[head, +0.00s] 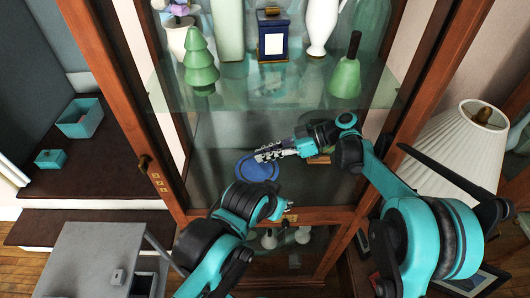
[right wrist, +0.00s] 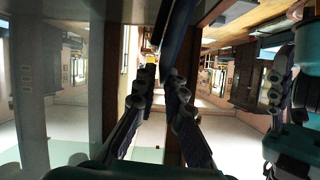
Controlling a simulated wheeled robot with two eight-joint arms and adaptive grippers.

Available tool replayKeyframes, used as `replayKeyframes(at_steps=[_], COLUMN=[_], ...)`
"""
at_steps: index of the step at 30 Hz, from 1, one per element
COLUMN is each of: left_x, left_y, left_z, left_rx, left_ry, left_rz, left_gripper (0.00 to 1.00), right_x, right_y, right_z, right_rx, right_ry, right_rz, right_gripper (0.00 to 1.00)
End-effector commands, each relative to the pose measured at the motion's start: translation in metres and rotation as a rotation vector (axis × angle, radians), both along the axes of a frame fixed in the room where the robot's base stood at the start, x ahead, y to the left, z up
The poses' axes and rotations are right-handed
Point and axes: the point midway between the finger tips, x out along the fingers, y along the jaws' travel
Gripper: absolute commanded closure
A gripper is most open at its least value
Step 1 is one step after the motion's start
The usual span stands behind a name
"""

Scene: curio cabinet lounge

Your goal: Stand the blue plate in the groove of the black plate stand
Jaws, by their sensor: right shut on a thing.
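The blue plate (head: 257,171) is in the lower bay of the cabinet in the head view, its round face partly covered by my right gripper. My right gripper (head: 262,157) comes in from the right and is shut on the plate's edge. In the right wrist view, a dark blue strip (right wrist: 174,45) beyond the fingers may be the plate nearly edge-on. My left gripper (head: 288,206) is low in front of the cabinet; its fingers are mostly hidden. I cannot make out the black plate stand in either view.
The wooden cabinet frame (head: 165,160) bounds the bay at both sides. A glass shelf (head: 270,95) above holds a green tree figure (head: 200,62), a blue box (head: 272,38) and a green bell (head: 346,72). A pleated lamp (head: 455,150) stands at the right.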

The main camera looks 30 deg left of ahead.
Motion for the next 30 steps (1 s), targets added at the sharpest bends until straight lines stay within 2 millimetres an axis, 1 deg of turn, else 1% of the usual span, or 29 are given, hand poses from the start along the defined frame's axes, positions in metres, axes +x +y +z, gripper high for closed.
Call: replayKeyframes(at_steps=[2,3,5,14,17,20,27,30], left_x=[0.000,0.000,0.000,0.000,0.000,0.000,0.000,0.000], left_y=[0.000,0.000,0.000,0.000,0.000,0.000,0.000,0.000], left_z=[0.001,0.001,0.001,0.001,0.001,0.001,0.001,0.001], left_rx=[0.000,0.000,0.000,0.000,0.000,0.000,0.000,0.000], left_ry=[0.000,0.000,0.000,0.000,0.000,0.000,0.000,0.000], left_rz=[0.000,0.000,0.000,0.000,0.000,0.000,0.000,0.000], left_gripper=[0.71,0.71,0.71,0.71,0.71,0.71,0.71,0.71], right_x=[0.000,0.000,0.000,0.000,0.000,0.000,0.000,0.000], right_y=[0.000,0.000,0.000,0.000,0.000,0.000,0.000,0.000], right_z=[0.001,0.001,0.001,0.001,0.008,0.023,0.071,0.086], right_rx=[0.001,0.001,0.001,0.000,0.000,0.000,0.000,0.000], right_ry=[0.000,0.000,0.000,0.000,0.000,0.000,0.000,0.000], right_rz=[0.000,0.000,0.000,0.000,0.000,0.000,0.000,0.000], right_gripper=[1.00,0.82,0.67,0.66,0.66,0.66,0.66,0.66])
